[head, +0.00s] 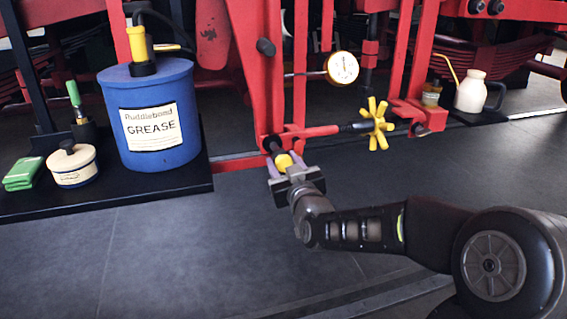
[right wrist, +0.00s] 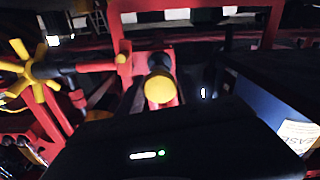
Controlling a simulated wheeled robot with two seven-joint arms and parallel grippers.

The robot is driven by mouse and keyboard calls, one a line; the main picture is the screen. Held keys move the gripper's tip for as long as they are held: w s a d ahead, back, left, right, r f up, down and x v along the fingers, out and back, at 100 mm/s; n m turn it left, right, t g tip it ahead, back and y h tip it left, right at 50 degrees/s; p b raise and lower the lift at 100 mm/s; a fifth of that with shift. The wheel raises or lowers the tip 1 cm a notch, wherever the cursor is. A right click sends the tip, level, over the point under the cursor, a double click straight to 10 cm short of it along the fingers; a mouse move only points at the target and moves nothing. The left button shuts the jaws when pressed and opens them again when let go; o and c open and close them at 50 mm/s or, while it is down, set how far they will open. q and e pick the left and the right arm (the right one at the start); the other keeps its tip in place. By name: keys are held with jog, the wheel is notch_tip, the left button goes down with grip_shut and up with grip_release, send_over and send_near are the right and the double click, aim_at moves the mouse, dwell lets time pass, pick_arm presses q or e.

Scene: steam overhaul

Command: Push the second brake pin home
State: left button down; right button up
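A brake pin with a yellow round head (head: 284,161) sits at the red bracket at the foot of the upright frame. In the right wrist view the yellow head (right wrist: 160,89) faces the camera, in front of red metal. How deep the pin sits is hard to tell. My right gripper (head: 285,163) is at the pin, its pale purple fingertips apart on either side of the yellow head. Whether they touch it cannot be told. My left gripper is not in view.
A yellow star handwheel (head: 377,124) on a rod is right of the pin, with a round gauge (head: 342,68) above. A blue grease drum (head: 153,115), lidded tin (head: 73,164) and green cloth (head: 24,173) stand at left. A white oil can (head: 471,91) stands at right. The front floor is clear.

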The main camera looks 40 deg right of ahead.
aim_at(277, 148)
grip_shut()
jog(key=shift+w, duration=0.1)
dwell(0.5)
jog(key=b+x, duration=0.2)
jog(key=x, duration=0.3)
jog(key=shift+f, duration=0.15)
jog(key=shift+w+d+r, duration=0.1)
jog(key=shift+d+r, duration=0.05)
jog(key=shift+r, duration=0.15)
grip_release()
jog(key=o, duration=0.3)
jog(key=shift+w+f, duration=0.1)
jog(key=shift+w, duration=0.1)
jog(key=shift+o, duration=0.8)
